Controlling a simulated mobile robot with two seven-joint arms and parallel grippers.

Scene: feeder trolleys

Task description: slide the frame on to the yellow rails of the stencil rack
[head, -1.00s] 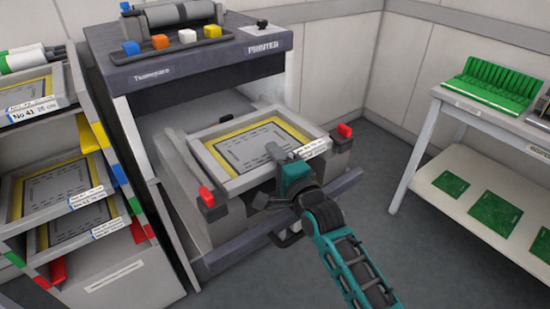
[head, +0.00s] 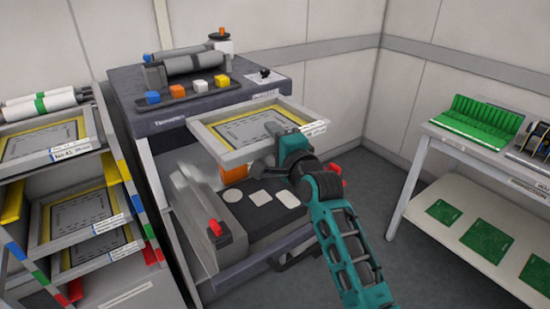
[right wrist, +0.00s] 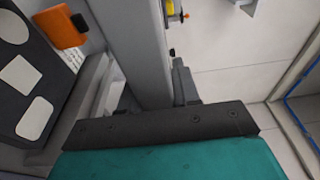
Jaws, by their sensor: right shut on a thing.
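My right gripper (head: 273,138) is shut on the near edge of a stencil frame (head: 222,157), light grey with a yellow border around a grey sheet. The frame is held in the air above the printer's dark bed, roughly level, with a white label by the gripper. The stencil rack (head: 93,228) stands at the left. Yellow rails (head: 12,202) show on the inner side of its open middle bay, with another yellow rail (head: 123,169) at the right. Other frames sit on its top (head: 100,142) and lower levels. My left gripper is out of view.
The printer (head: 180,121) stands behind the held frame, with coloured blocks on top. A bench (head: 450,146) with a green rack (head: 480,118) is at the right; grey floor lies between.

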